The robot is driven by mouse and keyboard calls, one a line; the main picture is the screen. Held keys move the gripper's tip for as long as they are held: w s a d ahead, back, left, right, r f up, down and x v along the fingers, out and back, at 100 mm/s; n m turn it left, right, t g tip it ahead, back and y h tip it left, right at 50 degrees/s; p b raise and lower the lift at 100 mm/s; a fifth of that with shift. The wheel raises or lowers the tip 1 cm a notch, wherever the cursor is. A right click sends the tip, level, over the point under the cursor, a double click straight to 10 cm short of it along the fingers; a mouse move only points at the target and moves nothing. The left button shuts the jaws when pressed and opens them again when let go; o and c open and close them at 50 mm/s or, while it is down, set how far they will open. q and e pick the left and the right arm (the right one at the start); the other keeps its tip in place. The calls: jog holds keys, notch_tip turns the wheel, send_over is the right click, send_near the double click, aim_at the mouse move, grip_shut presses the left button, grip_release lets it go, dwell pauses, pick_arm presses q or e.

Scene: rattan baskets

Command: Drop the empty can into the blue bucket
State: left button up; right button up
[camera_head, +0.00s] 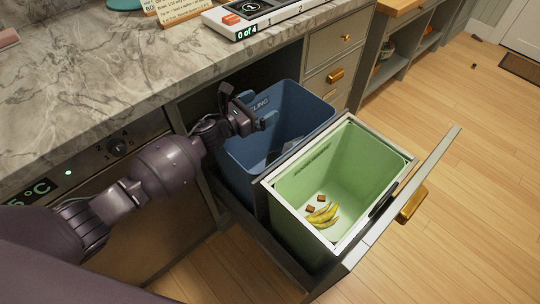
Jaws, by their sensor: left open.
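The blue bucket (318,112) stands in a pulled-out drawer under the counter, with lettering on its inner back wall. My left gripper (258,112) is over the left part of the blue bucket's opening. Its fingers are apart and I see nothing between them. Something grey and dark (272,157) lies low inside the blue bucket, partly hidden by the front wall and the green bin; I cannot tell whether it is the can. My right gripper is not in view.
A green bin (340,170) with banana peels (323,214) and small brown bits is in front of the blue bucket. The open drawer front (400,205) has a brass handle. A marble counter (90,80) edges the arm's left.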

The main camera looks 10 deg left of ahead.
pick_arm(q)
jog(key=v, duration=0.8)
jog(key=shift+s+a+p, duration=0.15)
jog(key=shift+p, duration=0.25)
